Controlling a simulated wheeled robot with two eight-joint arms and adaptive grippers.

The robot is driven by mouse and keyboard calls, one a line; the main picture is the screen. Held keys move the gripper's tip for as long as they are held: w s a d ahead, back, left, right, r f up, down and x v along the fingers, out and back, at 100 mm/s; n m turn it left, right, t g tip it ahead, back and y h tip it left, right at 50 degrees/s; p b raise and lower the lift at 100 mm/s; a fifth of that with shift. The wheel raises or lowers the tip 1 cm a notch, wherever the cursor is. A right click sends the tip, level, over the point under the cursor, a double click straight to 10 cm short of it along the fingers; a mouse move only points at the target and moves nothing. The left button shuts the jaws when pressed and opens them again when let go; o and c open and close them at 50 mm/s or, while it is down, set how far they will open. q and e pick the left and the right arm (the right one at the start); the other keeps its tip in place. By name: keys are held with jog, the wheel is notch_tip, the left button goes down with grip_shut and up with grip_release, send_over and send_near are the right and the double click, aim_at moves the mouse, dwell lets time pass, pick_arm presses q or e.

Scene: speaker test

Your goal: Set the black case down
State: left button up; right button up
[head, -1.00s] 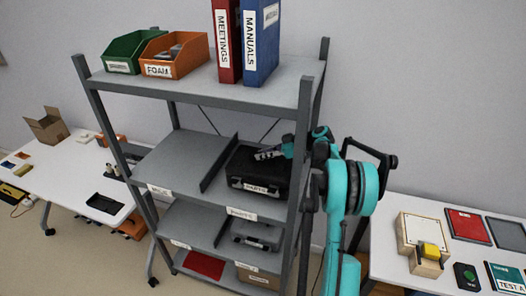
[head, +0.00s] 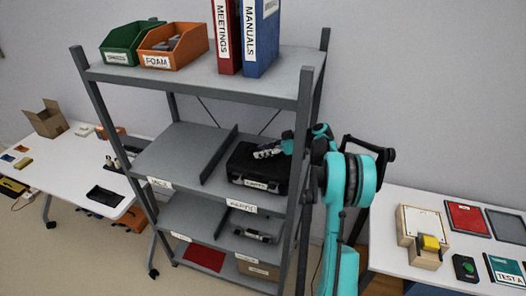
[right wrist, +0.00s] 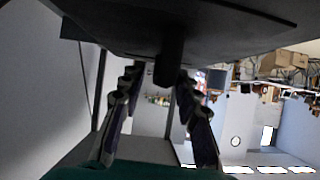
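The black case (head: 252,182) is in the right bay of the shelf rack's second level in the head view. Its underside is close to the shelf board (head: 207,190), near the front edge, and it looks level and seems to rest there. My right gripper (head: 268,152) is at the top of the case, reaching in from the right. My left gripper is not in view.
A raised divider (head: 218,156) stands left of the case, and a rack post (head: 300,150) is close on its right. A grey item (head: 253,236) lies on the level below. Binders (head: 262,40) and bins (head: 172,47) stand on top. Tables flank the rack.

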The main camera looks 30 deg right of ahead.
jog(key=p+v, duration=0.1)
jog(key=v, duration=1.1)
jog(key=shift+s+a+r, duration=0.1)
